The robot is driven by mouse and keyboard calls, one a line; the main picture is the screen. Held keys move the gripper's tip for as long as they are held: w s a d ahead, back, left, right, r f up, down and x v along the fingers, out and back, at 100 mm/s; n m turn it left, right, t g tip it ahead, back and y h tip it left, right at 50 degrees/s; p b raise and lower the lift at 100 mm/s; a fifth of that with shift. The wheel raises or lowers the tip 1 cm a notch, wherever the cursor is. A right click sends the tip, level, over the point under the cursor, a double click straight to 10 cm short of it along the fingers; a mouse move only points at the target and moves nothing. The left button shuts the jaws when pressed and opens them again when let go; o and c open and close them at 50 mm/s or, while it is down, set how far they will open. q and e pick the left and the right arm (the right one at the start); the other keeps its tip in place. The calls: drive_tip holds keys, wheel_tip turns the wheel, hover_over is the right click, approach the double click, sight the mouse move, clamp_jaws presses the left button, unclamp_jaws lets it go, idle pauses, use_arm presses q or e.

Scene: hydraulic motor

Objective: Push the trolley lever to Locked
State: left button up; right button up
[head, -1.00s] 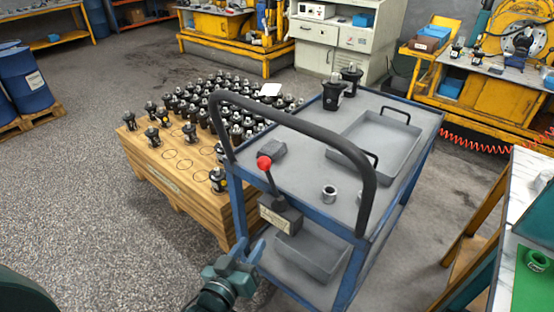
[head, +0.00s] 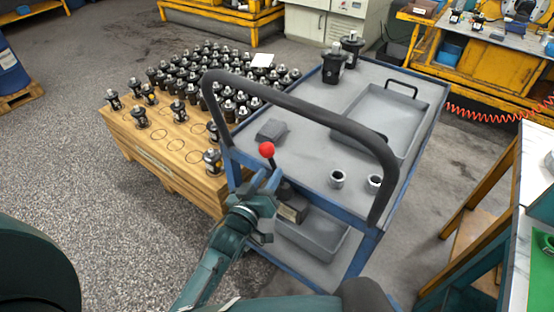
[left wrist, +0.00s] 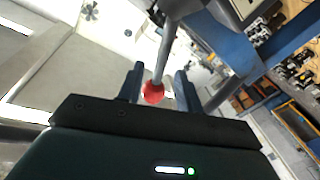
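The trolley (head: 300,160) stands in the middle of the head view. Its lever has a red ball knob (head: 267,149) and rises from a small box (head: 292,207) below the handle bar. The gripper partly hides the box, and I cannot read its label. My left gripper (head: 268,181) is at the lever, just below the knob in the head view. In the left wrist view the knob (left wrist: 153,93) and rod (left wrist: 166,50) lie between the two open fingers (left wrist: 157,88), with gaps beside the knob. My right gripper is not in view.
The black handle bar (head: 310,112) arches over the lever. A grey tray (head: 380,127), two metal rings (head: 337,179) and black motor parts (head: 333,68) are on the trolley top. A wooden pallet (head: 170,150) with many parts stands left. A workbench (head: 520,230) stands right.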

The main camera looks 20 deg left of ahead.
sight(273, 168)
use_arm(q)
drive_tip(key=w, duration=0.6)
drive_tip(key=shift+d, duration=0.4)
clamp_jaws()
